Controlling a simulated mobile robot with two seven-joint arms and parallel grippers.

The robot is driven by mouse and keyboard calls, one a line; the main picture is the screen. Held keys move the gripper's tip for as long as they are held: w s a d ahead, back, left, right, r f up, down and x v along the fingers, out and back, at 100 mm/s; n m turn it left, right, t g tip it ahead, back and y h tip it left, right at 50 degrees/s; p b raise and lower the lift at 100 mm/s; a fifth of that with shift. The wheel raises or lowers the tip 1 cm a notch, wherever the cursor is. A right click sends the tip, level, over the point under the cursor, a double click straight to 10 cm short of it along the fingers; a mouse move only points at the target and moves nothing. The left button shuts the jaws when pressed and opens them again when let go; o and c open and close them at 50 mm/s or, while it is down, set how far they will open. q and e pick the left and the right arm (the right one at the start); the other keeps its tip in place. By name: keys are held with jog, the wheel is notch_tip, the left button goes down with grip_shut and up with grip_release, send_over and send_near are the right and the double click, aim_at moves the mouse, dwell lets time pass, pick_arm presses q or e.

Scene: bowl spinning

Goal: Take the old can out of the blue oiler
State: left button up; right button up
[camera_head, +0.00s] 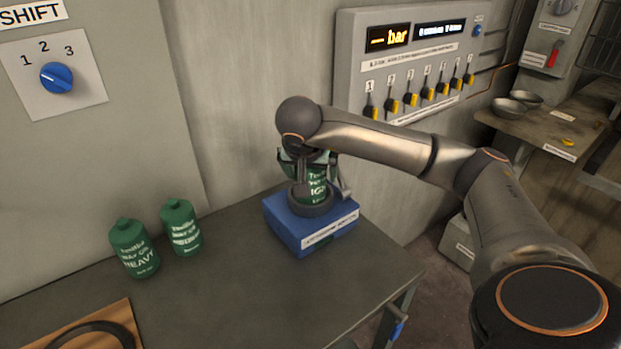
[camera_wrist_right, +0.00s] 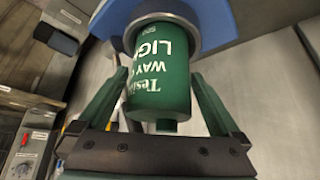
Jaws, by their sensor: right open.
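The blue oiler (camera_head: 290,232) is a blue box with a dark round socket on top, standing on the grey table near the wall. A green can (camera_head: 317,186) with white "LIGHT"-like lettering stands upright in the socket. In the right wrist view the can (camera_wrist_right: 160,75) sits in the grey ring of the oiler (camera_wrist_right: 216,20). My right gripper (camera_head: 308,162) is at the can from above. In the right wrist view its open green fingers (camera_wrist_right: 155,95) stand on either side of the can, with gaps visible. My left gripper is not in view.
Two green cans, one marked "HEAVY" (camera_head: 134,248) and one marked "MEDIUM" (camera_head: 181,227), stand on the table (camera_head: 230,290) to the left. A wooden board with a dark ring (camera_head: 85,335) lies at front left. A panel with several levers (camera_head: 410,65) hangs behind my right arm.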

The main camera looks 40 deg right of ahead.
jog(key=shift+c, duration=0.4)
grip_shut()
jog(key=shift+r, duration=0.1)
